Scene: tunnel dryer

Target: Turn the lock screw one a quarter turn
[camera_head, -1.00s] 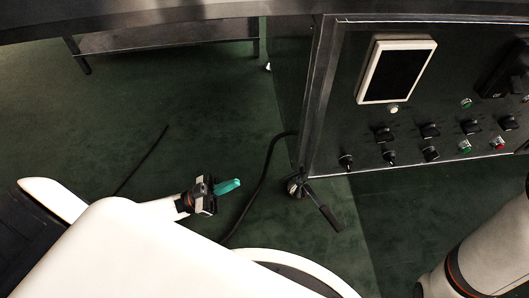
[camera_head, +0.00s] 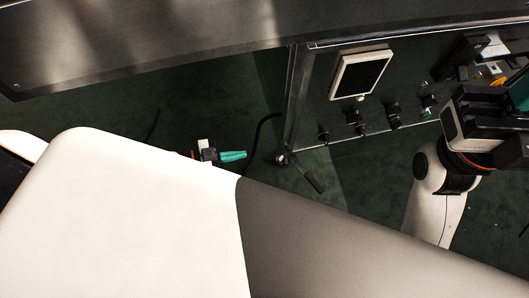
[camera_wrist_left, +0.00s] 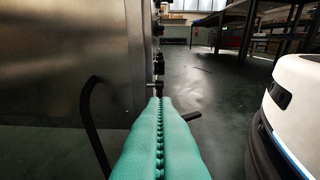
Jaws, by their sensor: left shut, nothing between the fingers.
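My left gripper (camera_head: 240,155), with teal fingers, is shut and empty. It is low over the floor, left of the control panel and clear of it. In the left wrist view its two ribbed fingers (camera_wrist_left: 160,105) are pressed together and point along the steel side of the machine, with dark fittings (camera_wrist_left: 157,62) on its edge beyond the tips. I cannot tell which part is lock screw one. My right gripper (camera_head: 520,92) is cut off at the right edge, in front of the panel's right part; only some teal shows.
The control panel (camera_head: 318,103) carries a white-framed screen (camera_head: 361,74) and several black knobs (camera_head: 393,115). A black-handled lever (camera_head: 305,173) juts out below its lower left corner. A dark cable (camera_head: 257,130) hangs beside it. A steel housing (camera_head: 150,40) spans the top.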

